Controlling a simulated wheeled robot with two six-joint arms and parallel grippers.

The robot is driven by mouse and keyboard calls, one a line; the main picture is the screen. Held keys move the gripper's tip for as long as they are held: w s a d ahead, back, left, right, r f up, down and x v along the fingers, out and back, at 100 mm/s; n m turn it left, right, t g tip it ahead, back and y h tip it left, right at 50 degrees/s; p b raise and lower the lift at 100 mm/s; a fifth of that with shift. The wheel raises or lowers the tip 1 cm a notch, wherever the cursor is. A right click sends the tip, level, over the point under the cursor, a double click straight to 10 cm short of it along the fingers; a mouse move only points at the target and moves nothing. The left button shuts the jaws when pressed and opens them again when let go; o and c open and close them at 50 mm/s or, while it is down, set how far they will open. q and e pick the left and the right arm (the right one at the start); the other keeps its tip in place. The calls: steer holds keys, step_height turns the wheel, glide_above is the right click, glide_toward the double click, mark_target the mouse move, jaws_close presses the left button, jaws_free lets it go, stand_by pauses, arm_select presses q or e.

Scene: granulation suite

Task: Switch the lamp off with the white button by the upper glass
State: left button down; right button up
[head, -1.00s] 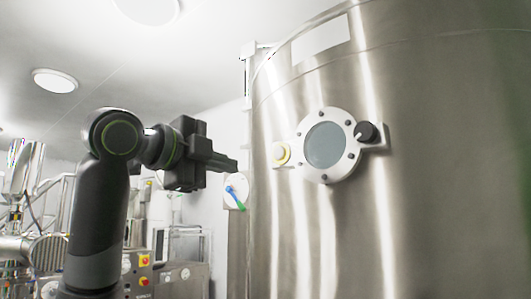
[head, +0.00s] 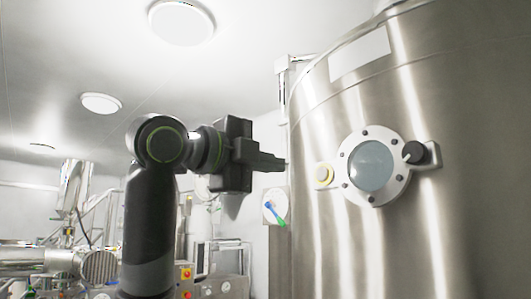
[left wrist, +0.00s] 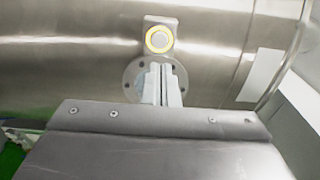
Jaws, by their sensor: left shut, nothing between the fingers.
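The white button (head: 324,174) sits on a small plate at the left of the round sight glass (head: 371,166) on the steel tank. In the left wrist view the button (left wrist: 159,39) has a glowing yellow ring, and the glass (left wrist: 142,83) is partly hidden behind my fingers. A black knob-like fitting, perhaps the lamp (head: 414,152), is at the right of the glass. My left gripper (head: 284,163) is shut and empty, left of the button and apart from it in the picture. My right gripper is not in view.
The curved tank wall (head: 340,240) fills the right side. Pipework and machines (head: 75,260) stand far left. The space between gripper and button looks clear.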

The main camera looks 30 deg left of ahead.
mark_target(321, 173)
arm_select(q)
steer(key=p+x, duration=0.5)
steer(key=x, duration=0.4)
steer(key=shift+r, duration=0.15)
steer(key=shift+w+d, duration=0.2)
steer(key=shift+w, duration=0.35)
steer(key=shift+s, duration=0.15)
